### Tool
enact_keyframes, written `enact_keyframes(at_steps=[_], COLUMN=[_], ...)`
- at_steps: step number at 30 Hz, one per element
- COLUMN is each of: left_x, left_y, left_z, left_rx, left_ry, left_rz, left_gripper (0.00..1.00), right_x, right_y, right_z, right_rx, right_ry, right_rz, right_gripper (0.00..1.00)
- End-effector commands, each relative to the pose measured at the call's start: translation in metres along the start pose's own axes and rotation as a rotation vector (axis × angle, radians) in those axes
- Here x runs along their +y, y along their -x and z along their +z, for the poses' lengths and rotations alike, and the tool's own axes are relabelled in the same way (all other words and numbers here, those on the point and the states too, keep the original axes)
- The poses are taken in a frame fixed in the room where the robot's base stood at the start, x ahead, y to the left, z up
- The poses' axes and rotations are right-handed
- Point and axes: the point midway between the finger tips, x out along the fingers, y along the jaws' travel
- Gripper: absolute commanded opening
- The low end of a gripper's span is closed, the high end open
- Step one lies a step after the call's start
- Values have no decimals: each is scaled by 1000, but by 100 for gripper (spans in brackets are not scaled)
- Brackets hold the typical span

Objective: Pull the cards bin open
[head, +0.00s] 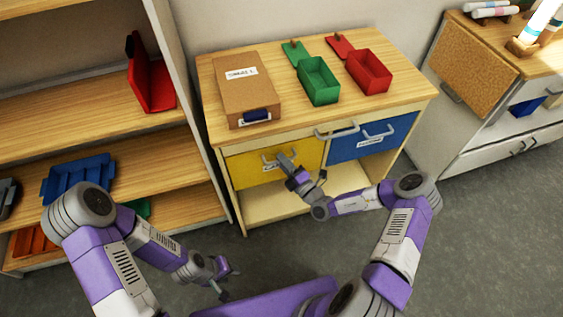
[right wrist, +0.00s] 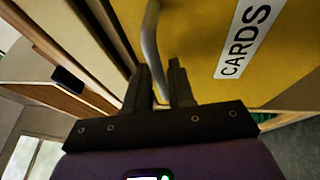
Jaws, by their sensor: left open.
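The cards bin is the yellow drawer front (head: 303,153) under the left half of the table top, with a grey bar handle. In the right wrist view its yellow front (right wrist: 215,25) carries a label reading CARDS, and the handle (right wrist: 150,35) runs down between my fingers. My right gripper (head: 283,160) is at this handle; its fingers (right wrist: 160,75) stand on either side of the bar. I cannot tell whether they press on it. The bin looks closed or nearly so. My left gripper (head: 230,284) is open and empty, low over the floor at the left.
A blue bin (head: 345,148) sits right of the yellow one. On the table top are a brown box (head: 245,85), an open green box (head: 319,82) and an open red box (head: 370,72). A shelf unit (head: 200,120) stands close on the left, a cabinet (head: 480,130) on the right.

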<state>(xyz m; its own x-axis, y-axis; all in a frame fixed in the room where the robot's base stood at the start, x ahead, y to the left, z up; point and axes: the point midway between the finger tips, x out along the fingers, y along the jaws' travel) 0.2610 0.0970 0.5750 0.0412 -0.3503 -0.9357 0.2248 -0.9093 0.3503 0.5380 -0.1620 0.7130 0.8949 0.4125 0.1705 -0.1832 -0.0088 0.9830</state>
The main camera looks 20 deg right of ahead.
Motion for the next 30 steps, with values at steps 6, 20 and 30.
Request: enact_keyframes(at_steps=[6,20,30], left_x=[-1,-1,1], left_y=[-3,-2,2], left_z=[0,0,0], left_rx=[0,0,0], left_ry=[0,0,0], left_rz=[0,0,0], left_gripper=[43,43,43], right_x=[1,1,2], right_y=[-10,-10,-8], right_z=[0,-1,-8], right_rx=[1,2,13], right_ry=[0,1,-3], right_rz=[1,1,1], right_gripper=[23,0,0])
